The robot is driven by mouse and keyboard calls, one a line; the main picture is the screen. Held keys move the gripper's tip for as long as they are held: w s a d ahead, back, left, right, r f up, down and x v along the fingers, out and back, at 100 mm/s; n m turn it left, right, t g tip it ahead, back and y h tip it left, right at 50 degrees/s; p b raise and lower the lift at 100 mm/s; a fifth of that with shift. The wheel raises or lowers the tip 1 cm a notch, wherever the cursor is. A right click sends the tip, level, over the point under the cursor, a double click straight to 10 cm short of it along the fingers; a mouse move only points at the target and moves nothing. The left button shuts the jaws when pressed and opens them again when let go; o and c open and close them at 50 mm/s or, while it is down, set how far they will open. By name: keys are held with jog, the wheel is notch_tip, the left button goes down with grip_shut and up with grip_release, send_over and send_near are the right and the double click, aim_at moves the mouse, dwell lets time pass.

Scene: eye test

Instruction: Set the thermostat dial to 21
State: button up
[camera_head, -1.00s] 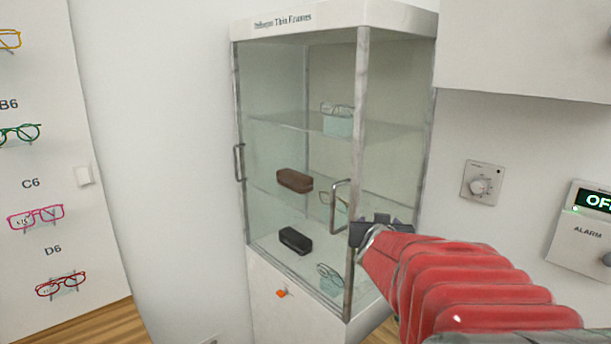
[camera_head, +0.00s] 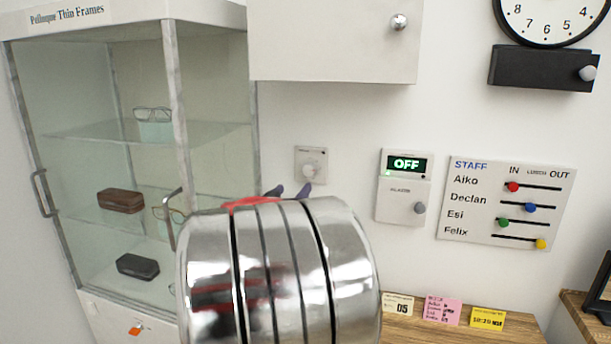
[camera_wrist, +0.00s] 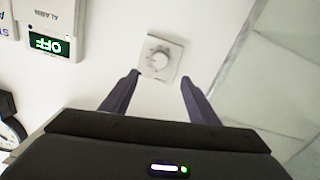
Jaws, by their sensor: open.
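The thermostat (camera_head: 311,164) is a small pale square plate on the wall with a round dial (camera_head: 311,170). In the wrist view the thermostat plate (camera_wrist: 174,49) and its dial (camera_wrist: 158,60) appear upside down, just beyond my fingertips. The dial's setting is too small to read. My gripper (camera_head: 289,191) is open, its dark fingertips just below the thermostat in the head view, with my arm covering most of the rest. In the wrist view my gripper (camera_wrist: 160,75) has its two fingers spread either side of the dial, apart from it and empty.
An alarm panel (camera_head: 404,205) reading OFF is right of the thermostat, then a staff board (camera_head: 507,230) with sliders. A glass cabinet (camera_head: 90,165) with eyewear stands left. A white wall cupboard (camera_head: 330,45) hangs above. A wooden surface (camera_head: 440,332) with cards is below.

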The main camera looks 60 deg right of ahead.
aim_at(308, 172)
jog(key=d, duration=0.4)
jog(key=w+d, duration=0.1)
jog(key=d, duration=0.4)
jog(key=w+d, duration=0.1)
jog(key=d, duration=0.3)
jog(key=shift+w+d, duration=0.15)
jog(key=shift+d, duration=0.05)
jog(key=c, duration=1)
jog(key=shift+c, duration=0.2)
jog(key=shift+m, duration=0.4)
jog(key=m, duration=0.3)
jog(key=shift+w+m, duration=0.1)
jog(key=shift+m, duration=1.8)
